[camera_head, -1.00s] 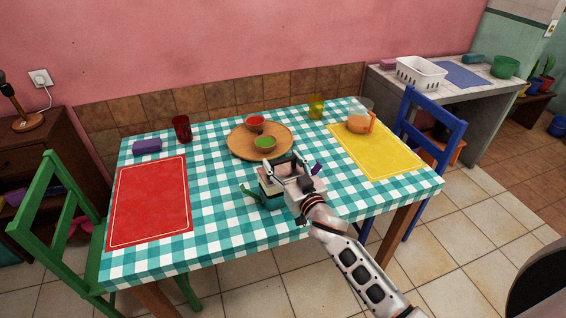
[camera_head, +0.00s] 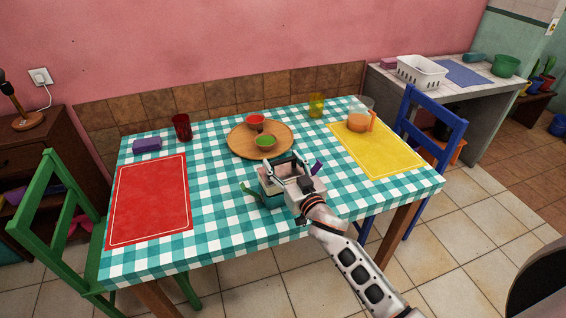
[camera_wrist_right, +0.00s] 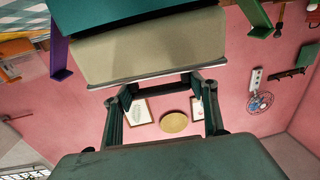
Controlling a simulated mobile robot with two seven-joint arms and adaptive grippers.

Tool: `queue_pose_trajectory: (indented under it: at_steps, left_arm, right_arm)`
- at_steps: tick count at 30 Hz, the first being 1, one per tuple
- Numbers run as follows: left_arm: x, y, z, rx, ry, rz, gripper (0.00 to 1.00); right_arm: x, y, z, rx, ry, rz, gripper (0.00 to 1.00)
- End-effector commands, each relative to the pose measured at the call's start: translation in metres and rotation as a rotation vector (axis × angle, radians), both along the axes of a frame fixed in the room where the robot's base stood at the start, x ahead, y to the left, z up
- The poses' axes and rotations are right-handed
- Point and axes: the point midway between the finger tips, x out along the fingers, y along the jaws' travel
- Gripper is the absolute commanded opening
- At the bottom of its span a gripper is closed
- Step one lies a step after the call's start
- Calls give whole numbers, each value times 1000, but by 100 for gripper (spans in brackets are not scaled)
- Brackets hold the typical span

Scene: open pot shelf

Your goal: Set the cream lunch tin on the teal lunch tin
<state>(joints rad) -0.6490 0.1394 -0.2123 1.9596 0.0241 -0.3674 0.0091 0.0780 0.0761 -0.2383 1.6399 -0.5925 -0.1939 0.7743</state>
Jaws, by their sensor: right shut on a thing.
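The cream lunch tin (camera_wrist_right: 150,45) is in my right gripper (camera_head: 285,166), over the front middle of the table. In the head view the tin (camera_head: 270,187) is mostly covered by the gripper. The teal lunch tin (camera_wrist_right: 120,15) is directly beyond the cream one in the upside-down wrist view, so below it; in the head view a little teal (camera_head: 272,202) shows under it. The two look stacked, but I cannot tell if they fully touch. A green clip (camera_head: 249,189) and a purple clip (camera_head: 317,168) stick out at either side. My left gripper is out of view.
A round wooden board (camera_head: 239,149) with a red and a green bowl is just behind. A red mat (camera_head: 150,205) lies left, a yellow mat (camera_head: 385,155) right with an orange cup (camera_head: 359,122). A dark red glass (camera_head: 182,128) and yellow glass (camera_head: 316,106) stand at the back.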

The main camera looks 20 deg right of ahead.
Motion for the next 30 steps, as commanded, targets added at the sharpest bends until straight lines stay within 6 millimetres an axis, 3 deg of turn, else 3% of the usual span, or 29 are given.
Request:
queue_pose_trajectory:
  at_steps: [7,8,9,20,30]
  left_arm:
    - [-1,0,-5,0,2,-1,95]
    - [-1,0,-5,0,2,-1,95]
    - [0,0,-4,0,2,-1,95]
    - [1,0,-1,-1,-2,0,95]
    - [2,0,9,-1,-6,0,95]
  right_arm:
    - [0,0,-4,2,-3,0,10]
    - [0,0,-4,2,-3,0,60]
    - [0,0,-3,2,-3,0,64]
    - [-2,0,-5,1,1,0,64]
    - [-26,-3,-4,1,1,0,64]
